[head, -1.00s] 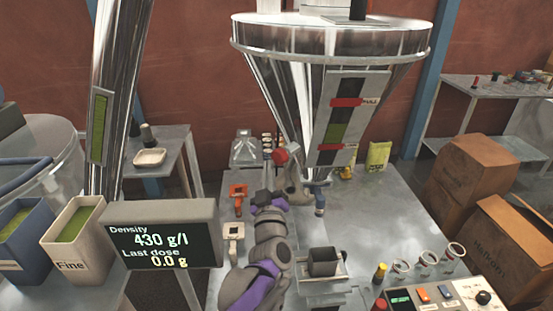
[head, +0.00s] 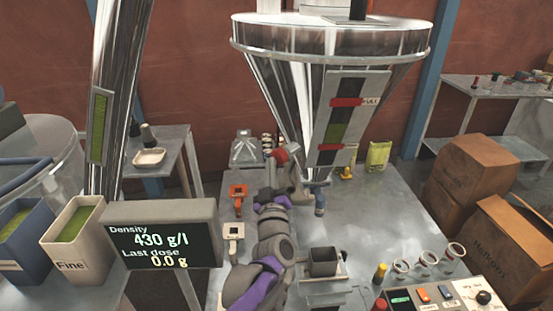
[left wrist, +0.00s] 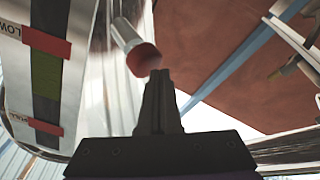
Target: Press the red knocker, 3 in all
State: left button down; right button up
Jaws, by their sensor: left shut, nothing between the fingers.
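The red knocker (head: 281,155) sticks out low on the left side of the steel hopper (head: 280,85). In the left wrist view its red cap (left wrist: 144,58) sits on a pale metal cylinder, just above and left of my fingertips. My left gripper (head: 274,172) is just below the knocker in the head view, mostly hidden by my own wrist. In the left wrist view my left gripper (left wrist: 160,74) is shut and empty, its tips pointing up close to the cap. I cannot tell whether they touch it. My right gripper is in neither view.
The display (head: 160,237) reads 430 g/l and last dose 0.0 g. A dark square cup (head: 323,262) stands on the steel table (head: 385,215), right of my arm. An orange item (head: 238,190) lies left of my arm. The hopper spout (head: 319,200) is close on the right.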

pick_arm(q)
jog(key=shift+w+d, duration=0.65)
dwell(0.9)
jog(key=shift+s+a, duration=0.95)
jog(key=shift+s, duration=0.05)
jog(key=shift+s+a, duration=1.75)
jog(key=shift+a, duration=0.05)
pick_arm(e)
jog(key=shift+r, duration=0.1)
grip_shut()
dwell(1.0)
